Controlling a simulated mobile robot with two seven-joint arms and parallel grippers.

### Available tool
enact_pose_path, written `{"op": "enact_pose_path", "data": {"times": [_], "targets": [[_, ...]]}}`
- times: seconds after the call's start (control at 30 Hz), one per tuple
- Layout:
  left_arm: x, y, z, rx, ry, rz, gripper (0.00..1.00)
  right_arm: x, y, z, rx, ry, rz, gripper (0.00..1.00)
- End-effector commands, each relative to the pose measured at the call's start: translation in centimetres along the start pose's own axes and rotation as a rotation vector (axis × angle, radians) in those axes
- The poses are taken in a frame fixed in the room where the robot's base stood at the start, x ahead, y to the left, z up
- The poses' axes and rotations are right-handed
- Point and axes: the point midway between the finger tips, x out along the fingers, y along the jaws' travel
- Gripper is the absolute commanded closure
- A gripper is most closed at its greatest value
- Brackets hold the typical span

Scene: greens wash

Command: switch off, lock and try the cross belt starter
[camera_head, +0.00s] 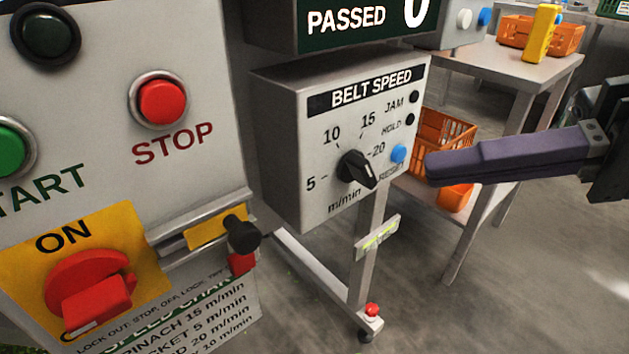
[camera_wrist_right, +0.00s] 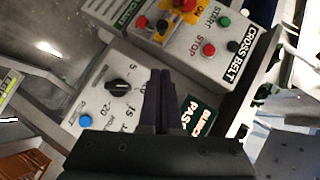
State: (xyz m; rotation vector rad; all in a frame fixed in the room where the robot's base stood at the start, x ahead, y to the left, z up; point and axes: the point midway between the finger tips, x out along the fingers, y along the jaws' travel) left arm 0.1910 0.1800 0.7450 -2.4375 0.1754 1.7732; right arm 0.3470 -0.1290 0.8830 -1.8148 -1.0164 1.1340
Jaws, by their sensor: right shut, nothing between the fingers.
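The cross belt starter (camera_head: 95,130) fills the left of the head view; the right wrist view shows its CROSS BELT label (camera_wrist_right: 237,60). It has a red STOP button (camera_head: 162,100), a green START button (camera_head: 10,147) and a dark lamp (camera_head: 46,35). A red rotary handle (camera_head: 92,285) sits on a yellow plate below the word ON. A small red object (camera_head: 241,262), possibly a padlock, is partly hidden below a black knob (camera_head: 240,236). My right gripper (camera_head: 430,168) is shut and empty, apart from the starter, pointing left near the belt speed box. My left gripper is not in view.
The belt speed box (camera_head: 290,130) stands right of the starter, with a black dial (camera_head: 357,169) and a blue RESET button (camera_head: 399,153). A speed chart hangs below the starter. A table (camera_head: 500,65) with orange crates stands behind. Grey floor lies open at lower right.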

Motion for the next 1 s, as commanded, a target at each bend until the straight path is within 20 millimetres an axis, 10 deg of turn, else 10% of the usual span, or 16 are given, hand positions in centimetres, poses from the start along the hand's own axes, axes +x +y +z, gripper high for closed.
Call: {"op": "enact_pose_path", "data": {"times": [0.67, 1.0], "targets": [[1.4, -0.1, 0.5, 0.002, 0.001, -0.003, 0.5, 10.5, 0.1, 0.0, 0.005, 0.004, -0.012, 1.0], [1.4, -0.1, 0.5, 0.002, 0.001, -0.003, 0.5, 12.8, 0.1, 2.6, 0.006, 0.005, -0.009, 1.0]]}}
